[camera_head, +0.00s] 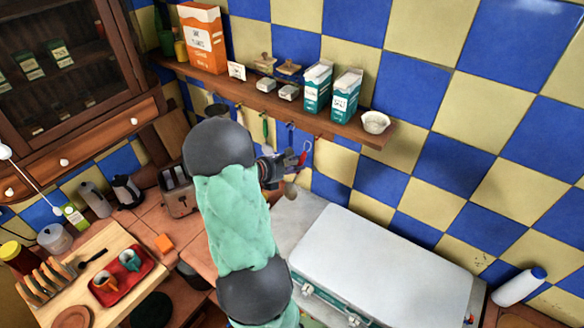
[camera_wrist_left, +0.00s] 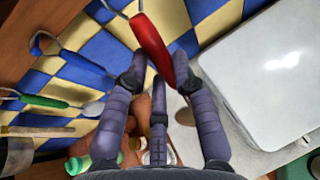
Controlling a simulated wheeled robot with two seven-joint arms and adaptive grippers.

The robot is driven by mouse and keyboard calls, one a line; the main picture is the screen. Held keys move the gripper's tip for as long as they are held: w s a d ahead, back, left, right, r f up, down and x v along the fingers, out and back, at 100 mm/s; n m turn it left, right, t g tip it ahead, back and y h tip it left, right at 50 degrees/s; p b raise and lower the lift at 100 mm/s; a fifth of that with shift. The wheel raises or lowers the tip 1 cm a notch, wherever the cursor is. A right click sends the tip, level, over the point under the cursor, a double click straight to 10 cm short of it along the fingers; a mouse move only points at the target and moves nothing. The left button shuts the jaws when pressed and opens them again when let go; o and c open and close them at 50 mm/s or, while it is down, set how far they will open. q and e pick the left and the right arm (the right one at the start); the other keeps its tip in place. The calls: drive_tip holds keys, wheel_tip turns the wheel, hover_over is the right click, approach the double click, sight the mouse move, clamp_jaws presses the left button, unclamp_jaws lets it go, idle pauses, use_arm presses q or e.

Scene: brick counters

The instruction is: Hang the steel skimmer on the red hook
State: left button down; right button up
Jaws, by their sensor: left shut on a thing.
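My left gripper (camera_head: 285,165) is shut on the red handle of a utensil, which I take to be the steel skimmer (camera_head: 304,156), below the right part of the wall shelf. In the left wrist view the fingers (camera_wrist_left: 160,75) pinch the red handle (camera_wrist_left: 150,42). A thin metal loop shows at its upper end, and a rounded head (camera_wrist_left: 185,116) shows beyond the fingers. A small hook (camera_head: 317,136) is under the shelf, close to the loop; its colour, and whether they touch, I cannot tell. My right gripper is not in view.
The wooden shelf (camera_head: 225,87) holds boxes, cartons and a white bowl. Blue-handled (camera_wrist_left: 82,62) and green-handled (camera_wrist_left: 45,100) utensils hang left of the gripper. A large white case (camera_head: 385,260) lies to the right. A toaster (camera_head: 178,192) stands left.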

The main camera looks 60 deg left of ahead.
use_arm(q)
drive_tip(key=w+a+f+b, duration=0.1)
drive_tip(key=w+a, duration=0.2)
drive_tip(key=w, duration=0.3)
drive_tip(key=shift+w+a+f, duration=0.15)
drive_tip(key=shift+a+f, duration=0.05)
drive_tip(key=shift+f, duration=0.05)
idle(0.8)
idle(0.5)
drive_tip(key=c, duration=0.9)
unclamp_jaws()
drive_tip(key=shift+c, duration=0.2)
drive_tip(key=v, duration=1.2)
